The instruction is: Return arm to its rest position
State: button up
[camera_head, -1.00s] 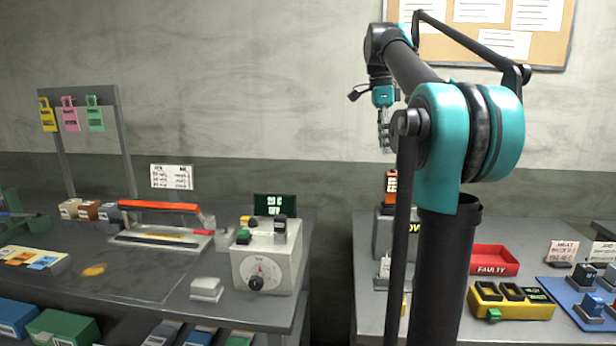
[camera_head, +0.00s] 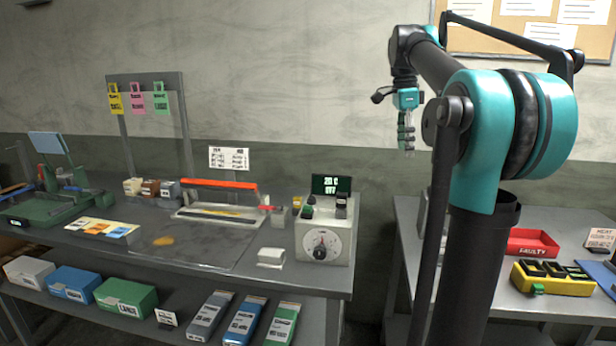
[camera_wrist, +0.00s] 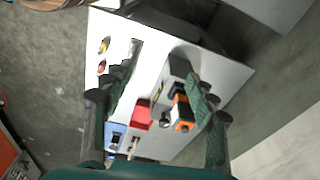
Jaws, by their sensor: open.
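My arm is raised on the right of the head view, folded at its elbow. My gripper (camera_head: 407,140) hangs from the raised forearm, fingers pointing down, in front of the bare wall and above the tables. In the wrist view my gripper (camera_wrist: 158,115) shows two green fingers spread apart with nothing held between them. Below the fingers, well apart from them, lies a pale table (camera_wrist: 225,75) with small items. My upper arm hides part of the right table.
A long workbench (camera_head: 130,255) stands at left with a sealer (camera_head: 215,195) and a grey control box (camera_head: 325,243). Coloured boxes (camera_head: 125,298) fill its lower shelf. The right table (camera_head: 515,300) holds a red faulty tray (camera_head: 531,243) and a yellow case (camera_head: 553,280). A gap separates the tables.

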jog(key=s+a+f+n+t, duration=0.1)
jog(key=s+a+f+n, duration=0.3)
jog(key=f, duration=0.7)
jog(key=s+f+n+t, duration=0.1)
jog(key=s+f+n, duration=0.3)
jog(key=f, duration=0.7)
jog(key=s+a+f+n+t, duration=0.1)
jog(key=s+a+f+n, duration=0.1)
jog(key=s+f+n, duration=0.3)
jog(key=s+a+f+n+t+y, duration=0.1)
jog(key=s+f+n, duration=0.4)
jog(key=s+f, duration=0.6)
notch_tip(320, 180, down, 4)
jog(key=shift+a+r+n, duration=0.25)
jog(key=shift+a+n, duration=0.15)
jog(key=shift+a, duration=0.1)
